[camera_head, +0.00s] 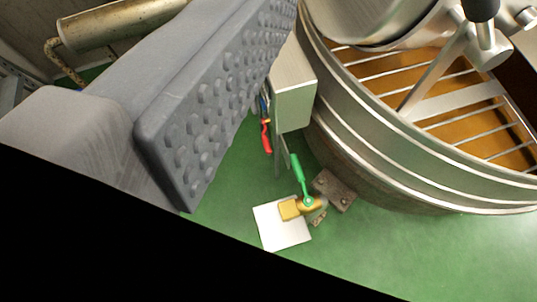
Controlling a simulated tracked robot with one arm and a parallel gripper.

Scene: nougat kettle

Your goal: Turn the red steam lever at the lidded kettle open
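A small red lever (266,137) hangs pointing down beside a pale metal box (293,92), just left of a large round steel kettle (400,160). Blue and yellow bits show just above the lever, and its upper mounting is partly hidden. One grey finger of my gripper (215,105) fills the upper left, its studded pad bare and facing right. The other finger is out of view. The finger covers part of the view left of the lever; no contact with the lever shows, and nothing is seen held.
A green-handled valve (300,178) with a brass body stands near the floor over a white sheet (282,227). A kettle foot plate (335,189) is beside it. A metal cylinder (120,22) with a pipe is at the upper left. Green floor (350,250) is open below.

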